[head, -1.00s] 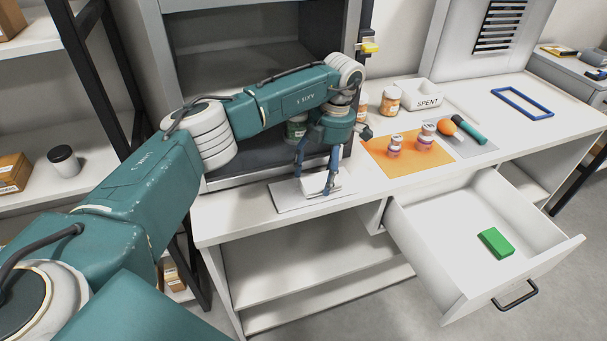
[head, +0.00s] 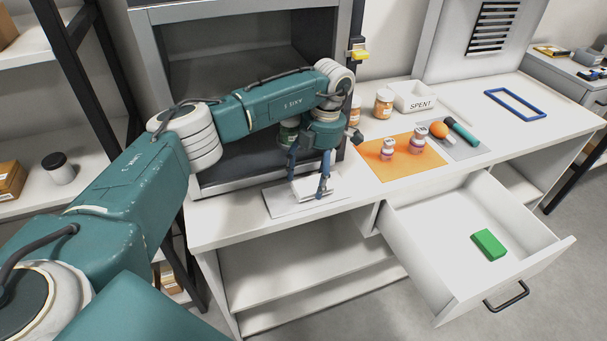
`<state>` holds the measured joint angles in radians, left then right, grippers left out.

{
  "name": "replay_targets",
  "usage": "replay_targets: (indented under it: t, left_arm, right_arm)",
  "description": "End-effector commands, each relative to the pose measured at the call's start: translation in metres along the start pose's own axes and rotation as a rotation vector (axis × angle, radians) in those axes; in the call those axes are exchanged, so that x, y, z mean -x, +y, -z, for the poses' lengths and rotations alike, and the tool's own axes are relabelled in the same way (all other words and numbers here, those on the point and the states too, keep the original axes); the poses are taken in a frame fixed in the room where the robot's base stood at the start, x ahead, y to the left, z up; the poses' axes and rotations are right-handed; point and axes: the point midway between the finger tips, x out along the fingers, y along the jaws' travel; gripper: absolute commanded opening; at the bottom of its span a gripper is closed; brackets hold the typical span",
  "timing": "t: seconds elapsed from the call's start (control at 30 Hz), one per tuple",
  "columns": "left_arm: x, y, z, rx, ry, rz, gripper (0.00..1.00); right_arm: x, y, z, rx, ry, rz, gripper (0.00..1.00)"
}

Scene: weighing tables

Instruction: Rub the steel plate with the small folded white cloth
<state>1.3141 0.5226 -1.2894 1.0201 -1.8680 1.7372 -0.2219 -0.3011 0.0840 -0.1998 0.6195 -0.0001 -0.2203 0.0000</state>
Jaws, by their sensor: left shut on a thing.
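The steel plate (head: 278,207) is a thin, pale grey sheet lying flat near the front edge of the white bench, before the dark open cabinet. My left gripper (head: 308,184) reaches down over the plate with its blue fingers spread apart. It is shut on the small folded white cloth (head: 311,187), which sits between the fingers at the plate. The fingers and wrist hide part of the cloth and of the plate behind. Whether the cloth presses on the plate is hard to tell. My right gripper is not in view.
An orange mat (head: 400,163) with two small jars lies to the right. Behind it stand an orange-labelled jar (head: 383,104) and a white SPENT bin (head: 418,97). An open drawer (head: 450,270) with a green block (head: 488,245) juts out in front.

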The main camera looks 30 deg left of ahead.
Motion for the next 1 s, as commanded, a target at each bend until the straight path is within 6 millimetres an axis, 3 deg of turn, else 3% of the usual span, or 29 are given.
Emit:
replay_targets:
  t: [0.03,0.07,0.4,0.67,1.0]
  left_arm:
    - [0.019,-0.005,-0.019,-0.035,-0.055,-0.015,0.49]
    - [0.019,-0.005,-0.018,-0.036,-0.055,-0.015,0.49]
    - [0.017,-0.005,0.01,-0.035,-0.056,-0.014,0.49]
    - [0.013,-0.004,0.02,-0.03,-0.052,-0.012,0.49]
    - [0.006,-0.002,0.052,-0.024,-0.041,-0.009,0.49]
  right_arm:
    - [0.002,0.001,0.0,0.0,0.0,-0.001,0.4]
    - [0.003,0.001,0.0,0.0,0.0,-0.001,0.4]
    - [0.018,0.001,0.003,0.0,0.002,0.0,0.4]
    - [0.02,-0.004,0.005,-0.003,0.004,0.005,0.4]
    - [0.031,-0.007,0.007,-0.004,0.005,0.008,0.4]
